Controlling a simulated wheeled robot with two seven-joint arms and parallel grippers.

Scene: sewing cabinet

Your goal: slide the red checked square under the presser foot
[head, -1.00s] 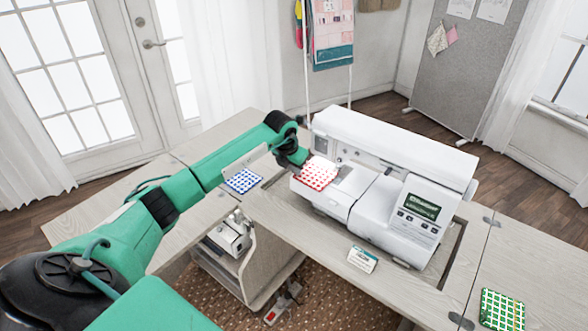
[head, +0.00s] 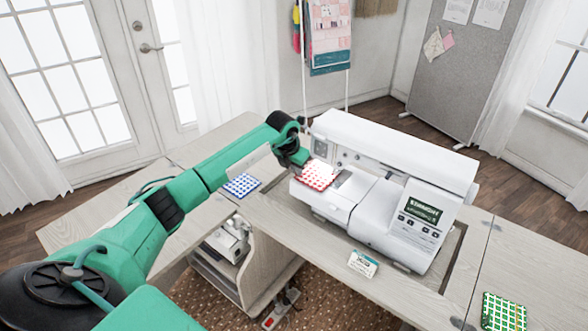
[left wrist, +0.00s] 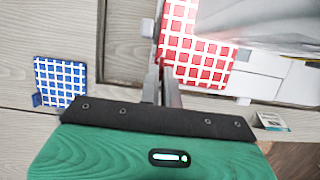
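The red checked square (head: 317,175) lies flat on the left end of the white sewing machine's bed (head: 328,197). In the left wrist view the square (left wrist: 205,62) runs partly behind the blurred white machine head (left wrist: 262,22). The presser foot cannot be made out; the machine head (head: 325,148) is just behind the square. My left gripper (head: 304,165) is at the square's left edge. In the left wrist view its two fingers (left wrist: 159,66) are close together with the square's edge between them. My right gripper is not in view.
A blue checked square (head: 242,185) lies on the wooden table left of the machine; a green one (head: 503,312) lies at the front right. Bare tabletop (head: 225,140) shows behind my left arm.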

